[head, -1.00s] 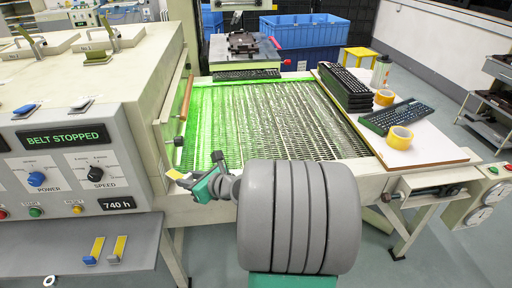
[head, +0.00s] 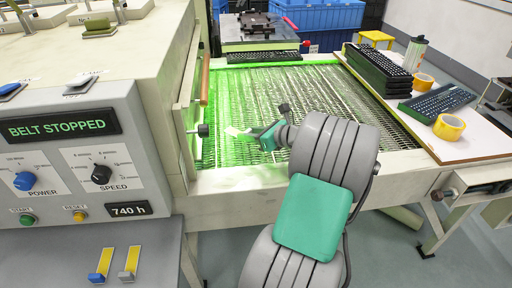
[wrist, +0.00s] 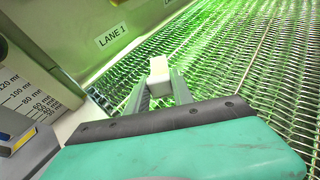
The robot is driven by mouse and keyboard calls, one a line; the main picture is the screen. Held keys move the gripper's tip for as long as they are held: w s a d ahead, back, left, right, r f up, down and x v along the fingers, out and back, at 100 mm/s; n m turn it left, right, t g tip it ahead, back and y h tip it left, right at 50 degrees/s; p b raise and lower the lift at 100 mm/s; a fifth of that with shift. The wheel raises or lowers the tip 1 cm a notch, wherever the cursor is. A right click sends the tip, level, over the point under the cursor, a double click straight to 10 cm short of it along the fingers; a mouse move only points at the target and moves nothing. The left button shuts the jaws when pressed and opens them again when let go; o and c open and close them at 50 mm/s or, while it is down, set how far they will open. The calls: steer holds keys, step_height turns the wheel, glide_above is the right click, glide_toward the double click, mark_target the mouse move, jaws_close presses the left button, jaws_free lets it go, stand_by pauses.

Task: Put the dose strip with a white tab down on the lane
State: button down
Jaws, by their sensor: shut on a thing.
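My gripper (head: 256,133) is shut on the dose strip (head: 236,131), whose pale end juts out past the fingertips. In the wrist view the fingers of my gripper (wrist: 160,92) hold its white block-like tab (wrist: 159,70); the rest of the strip is hidden. The strip is over the left part of the mesh belt (head: 330,95), lit green. I cannot tell whether it touches the mesh. A "LANE 1" label (wrist: 112,35) is on the side wall, left of the gripper in the wrist view.
Keyboards (head: 378,75) and yellow tape rolls (head: 449,127) sit on the white side board. The belt's middle is clear.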

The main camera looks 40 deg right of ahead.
mark_target(254, 150)
steer(key=d+f, duration=0.1)
steer(key=w+d+f, duration=0.1)
steer(key=f, duration=0.1)
steer(key=shift+d+f+b, duration=0.2)
steer(key=shift+d+b, duration=0.1)
step_height(254, 150, down, 3)
steer(key=shift+d+f+b, duration=0.1)
steer(key=shift+b, duration=0.4)
steer(key=c, duration=1.1)
jaws_free()
steer(key=p+v, duration=0.2)
steer(key=v, duration=1)
